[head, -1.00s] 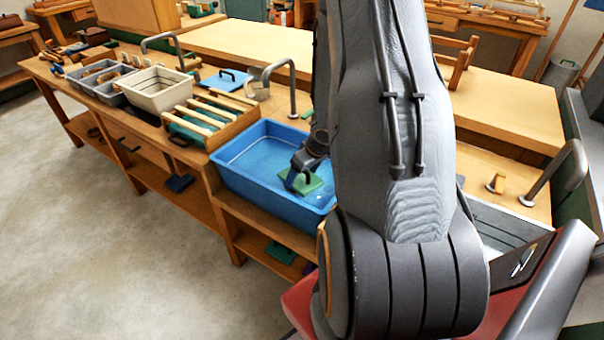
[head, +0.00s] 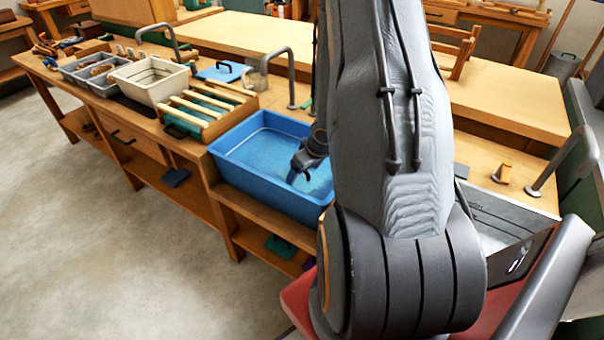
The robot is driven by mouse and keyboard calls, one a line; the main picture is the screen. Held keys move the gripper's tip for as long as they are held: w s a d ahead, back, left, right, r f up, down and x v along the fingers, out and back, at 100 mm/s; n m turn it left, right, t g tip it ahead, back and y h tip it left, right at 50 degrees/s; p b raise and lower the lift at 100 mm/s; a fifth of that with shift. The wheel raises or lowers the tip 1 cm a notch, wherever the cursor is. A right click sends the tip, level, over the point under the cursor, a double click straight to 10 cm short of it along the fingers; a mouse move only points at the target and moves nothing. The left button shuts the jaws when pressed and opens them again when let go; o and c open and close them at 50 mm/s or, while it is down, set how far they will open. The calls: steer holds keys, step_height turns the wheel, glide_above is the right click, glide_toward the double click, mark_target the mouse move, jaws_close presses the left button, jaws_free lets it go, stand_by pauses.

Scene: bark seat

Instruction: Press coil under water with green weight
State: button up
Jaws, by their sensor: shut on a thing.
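The blue tub (head: 236,177) of water stands on the bench just left of my arm. My gripper (head: 299,177) is down inside the tub near its right side, its fingers at or in the water. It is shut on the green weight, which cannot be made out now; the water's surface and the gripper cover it. The coil cannot be made out in the water. My arm hides the right part of the tub.
A slatted wooden rack (head: 207,108) stands left of the tub, then a cream basin (head: 150,82) and grey bins (head: 82,72). A tap (head: 291,75) rises behind. A green block (head: 281,247) lies on the lower shelf.

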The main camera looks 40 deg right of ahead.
steer(key=shift+f+b, duration=1)
steer(key=shift+f, duration=0.25)
steer(key=o, duration=1.6)
steer(key=shift+o, duration=0.4)
step_height(320, 180, up, 17)
steer(key=p, duration=2.2)
